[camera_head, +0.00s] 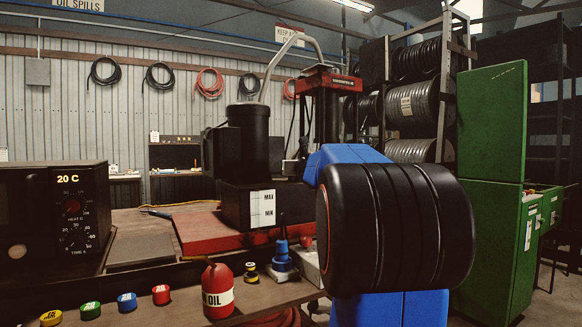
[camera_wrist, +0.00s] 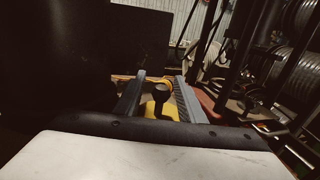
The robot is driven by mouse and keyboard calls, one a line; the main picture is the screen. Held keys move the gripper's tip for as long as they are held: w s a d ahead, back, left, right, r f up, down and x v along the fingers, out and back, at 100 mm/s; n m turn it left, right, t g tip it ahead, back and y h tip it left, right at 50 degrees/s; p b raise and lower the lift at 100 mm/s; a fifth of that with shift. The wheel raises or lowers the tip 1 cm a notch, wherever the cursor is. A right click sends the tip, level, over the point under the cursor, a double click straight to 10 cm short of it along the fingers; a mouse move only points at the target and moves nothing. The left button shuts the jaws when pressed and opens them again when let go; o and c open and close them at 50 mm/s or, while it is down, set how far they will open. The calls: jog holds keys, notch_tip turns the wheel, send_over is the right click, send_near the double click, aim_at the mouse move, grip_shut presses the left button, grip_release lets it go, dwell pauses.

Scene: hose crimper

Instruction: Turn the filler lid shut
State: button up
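In the wrist view a yellow piece (camera_wrist: 152,109) with a dark upright knob (camera_wrist: 160,92) shows between the two grey fingers of my gripper (camera_wrist: 161,76). It looks like the filler lid, but the view is dark and its seating cannot be seen. The fingers stand apart on either side of the knob, with gaps visible. In the head view the black pump unit (camera_head: 248,140) stands on a black tank (camera_head: 236,205) with a MAX/MIN label (camera_head: 262,209). My black and blue arm covers the area to its right, and neither my fingers nor the lid show clearly there.
A red oil bottle (camera_head: 218,290), a small black and yellow piece (camera_head: 250,272), a blue fitting (camera_head: 282,257) and several coloured caps (camera_head: 127,302) stand on the front bench. A control box (camera_head: 55,212) is at left, a green cabinet (camera_head: 492,180) at right.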

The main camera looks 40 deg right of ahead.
jog(key=v, duration=1.7)
jog(key=shift+s, duration=0.2)
